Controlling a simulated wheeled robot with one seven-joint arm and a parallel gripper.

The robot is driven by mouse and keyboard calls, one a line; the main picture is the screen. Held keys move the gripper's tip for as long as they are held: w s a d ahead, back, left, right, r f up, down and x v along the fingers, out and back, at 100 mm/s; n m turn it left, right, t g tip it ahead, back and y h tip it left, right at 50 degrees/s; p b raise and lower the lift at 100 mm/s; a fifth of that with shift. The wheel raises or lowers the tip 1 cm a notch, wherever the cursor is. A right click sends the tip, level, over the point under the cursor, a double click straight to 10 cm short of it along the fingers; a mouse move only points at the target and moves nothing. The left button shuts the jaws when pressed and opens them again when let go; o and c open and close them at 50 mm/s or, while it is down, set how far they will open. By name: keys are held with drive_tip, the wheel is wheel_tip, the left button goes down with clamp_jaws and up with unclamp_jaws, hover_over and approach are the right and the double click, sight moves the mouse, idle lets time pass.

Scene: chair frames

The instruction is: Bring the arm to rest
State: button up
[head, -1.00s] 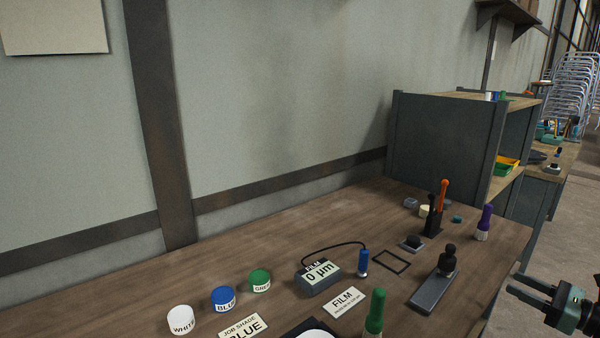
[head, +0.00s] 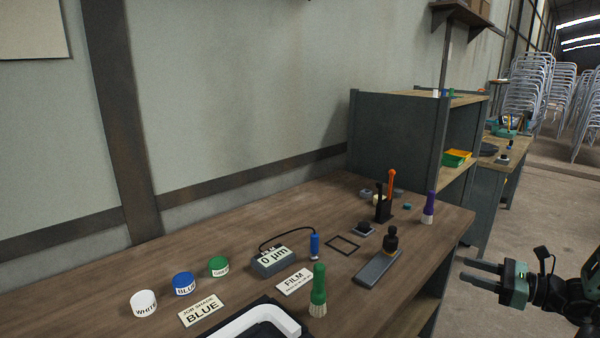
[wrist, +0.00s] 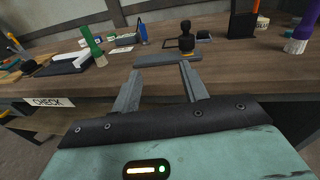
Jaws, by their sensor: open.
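My gripper (head: 482,275) is at the right of the head view, over the floor beyond the bench's right end. Its two fingers are apart and nothing is between them. In the wrist view my gripper (wrist: 160,85) points at the front edge of the wooden bench (head: 110,285). A grey block with a black knob (head: 378,267) lies on the bench; in the wrist view it shows just beyond the fingertips, apart from them.
A grey shelf unit (head: 395,135) stands behind. Open floor (head: 540,215) lies right.

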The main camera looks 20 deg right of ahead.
drive_tip(key=w+a+r+n+g+y, duration=0.1)
drive_tip(key=a+r+n+g+y, duration=0.15)
drive_tip(key=a+n+g, duration=0.75)
drive_tip(key=w+a+r+n+g+y, duration=0.1)
drive_tip(key=a+r+n+g, duration=0.25)
drive_tip(key=a, duration=1.15)
drive_tip(key=s+a+r+n+h, duration=0.2)
drive_tip(key=s+a+n+h, duration=0.4)
drive_tip(key=s+a+n, duration=0.2)
drive_tip(key=s+a+r+n+g+h, duration=0.1)
drive_tip(key=s+a+r+n+h, duration=0.1)
drive_tip(key=s+a+n+h, duration=0.4)
drive_tip(key=s+a+n, duration=0.2)
drive_tip(key=a+n, duration=0.3)
drive_tip(key=n, duration=0.4)
drive_tip(key=shift+a+r, duration=0.35)
drive_tip(key=shift+r, duration=0.05)
drive_tip(key=shift+d, duration=0.1)
